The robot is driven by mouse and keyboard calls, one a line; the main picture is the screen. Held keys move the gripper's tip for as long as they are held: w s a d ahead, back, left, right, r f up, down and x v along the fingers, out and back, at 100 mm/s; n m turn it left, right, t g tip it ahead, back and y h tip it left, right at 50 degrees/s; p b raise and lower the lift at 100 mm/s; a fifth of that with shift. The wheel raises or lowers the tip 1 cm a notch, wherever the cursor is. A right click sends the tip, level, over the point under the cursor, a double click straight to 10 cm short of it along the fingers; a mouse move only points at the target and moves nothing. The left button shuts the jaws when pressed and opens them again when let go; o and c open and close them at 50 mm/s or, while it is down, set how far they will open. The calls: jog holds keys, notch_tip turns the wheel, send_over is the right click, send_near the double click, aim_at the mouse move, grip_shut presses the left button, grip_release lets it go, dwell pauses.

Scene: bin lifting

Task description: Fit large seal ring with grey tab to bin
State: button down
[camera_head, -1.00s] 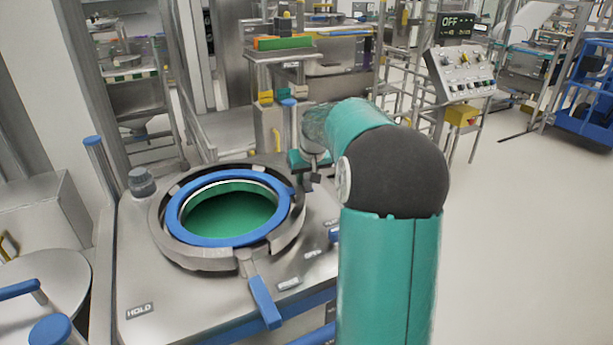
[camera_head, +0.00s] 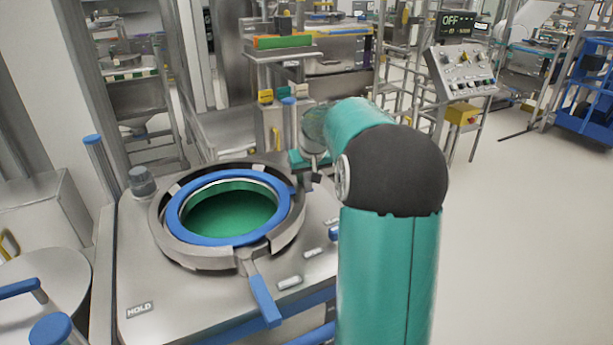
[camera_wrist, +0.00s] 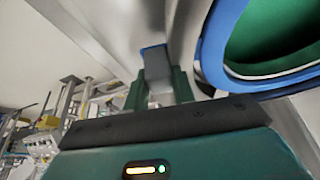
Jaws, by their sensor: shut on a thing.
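The large blue seal ring (camera_head: 226,240) lies around the round, green-lined opening of the bin (camera_head: 232,216), inside a steel collar (camera_head: 185,257). It also shows at the right of the wrist view (camera_wrist: 211,58). My gripper (camera_head: 314,172) is at the right side of the ring, partly hidden by my teal arm. In the wrist view my gripper (camera_wrist: 158,84) is shut on a grey tab (camera_wrist: 156,65) with a blue edge. Whether the ring is fully seated all round cannot be told.
A blue-handled lever (camera_head: 264,301) sticks out from the collar's front. A grey knob (camera_head: 142,182) stands at the deck's left corner, near a blue-topped post (camera_head: 93,141). A control panel (camera_head: 462,72) reading OFF stands behind at right. The floor at right is clear.

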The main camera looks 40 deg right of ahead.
dwell(0.3)
jog(key=c, duration=1.1)
grip_release()
jog(key=v, duration=1.3)
jog(key=shift+a+r, duration=0.1)
jog(key=shift+r, duration=0.25)
jog(key=shift+a, duration=0.1)
